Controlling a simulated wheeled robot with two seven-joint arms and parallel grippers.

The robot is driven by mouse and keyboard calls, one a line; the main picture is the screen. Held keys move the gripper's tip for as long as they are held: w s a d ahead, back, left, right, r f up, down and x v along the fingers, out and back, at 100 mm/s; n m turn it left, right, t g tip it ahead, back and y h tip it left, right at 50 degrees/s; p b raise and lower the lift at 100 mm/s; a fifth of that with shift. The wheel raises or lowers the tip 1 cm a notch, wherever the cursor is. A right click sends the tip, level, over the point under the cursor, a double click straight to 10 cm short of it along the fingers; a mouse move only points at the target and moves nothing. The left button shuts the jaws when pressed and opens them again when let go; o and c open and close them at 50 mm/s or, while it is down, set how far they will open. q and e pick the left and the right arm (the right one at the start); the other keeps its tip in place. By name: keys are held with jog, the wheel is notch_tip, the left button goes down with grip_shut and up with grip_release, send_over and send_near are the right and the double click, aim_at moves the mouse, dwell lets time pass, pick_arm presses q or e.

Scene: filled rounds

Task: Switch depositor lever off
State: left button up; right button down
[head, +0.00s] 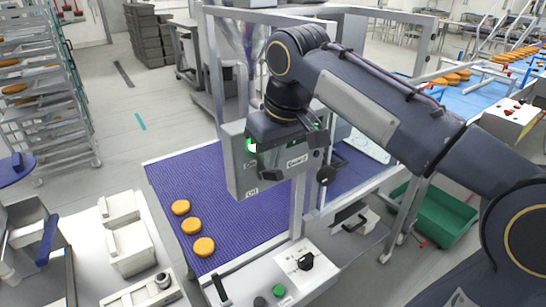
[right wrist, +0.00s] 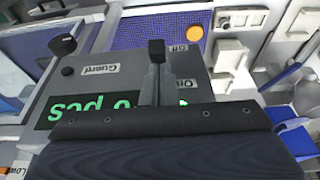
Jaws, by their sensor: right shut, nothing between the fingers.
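The depositor's grey control box (head: 238,170) stands over the blue conveyor belt, with a green lit display. In the right wrist view its face (right wrist: 115,92) carries Guard, On and Off labels, turned over. My right gripper (head: 272,174) is at this face, between the Off label (head: 252,191) and the Guard label (head: 297,161). In the wrist view its shut, empty fingers (right wrist: 157,48) reach beside the Off label (right wrist: 179,47). I cannot make out the on/off lever apart from the fingers; it may be hidden. A black knob (head: 326,175) sticks out on the Guard side. My left gripper is out of view.
Several orange-brown rounds (head: 191,225) lie on the blue belt (head: 165,180). A metal frame post (head: 297,205) rises beside the box. A front panel (head: 250,275) has a black knob and buttons. A green crate (head: 440,222) stands at the right; open floor lies at the left.

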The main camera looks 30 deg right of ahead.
aim_at(281, 179)
jog(key=shift+s+f, duration=0.1)
jog(key=shift+s, duration=0.05)
jog(key=s+f+t+b, duration=0.1)
jog(key=t+b, duration=0.2)
jog(key=b, duration=0.4)
jog(key=s+f+t+b, duration=0.1)
jog(key=f+t+b, duration=0.1)
jog(key=b, duration=0.5)
jog(key=s+f+t+b, duration=0.1)
jog(key=t+b, duration=0.3)
jog(key=b, duration=0.3)
jog(key=shift+s+d+f+t+y, duration=0.1)
jog(key=shift+d+f+t+y, duration=0.05)
jog(key=shift+t+y, duration=0.25)
jog(key=shift+w+r+p, duration=0.3)
jog(key=shift+w+p, duration=0.15)
jog(key=shift+w, duration=0.25)
jog(key=shift+s, duration=0.1)
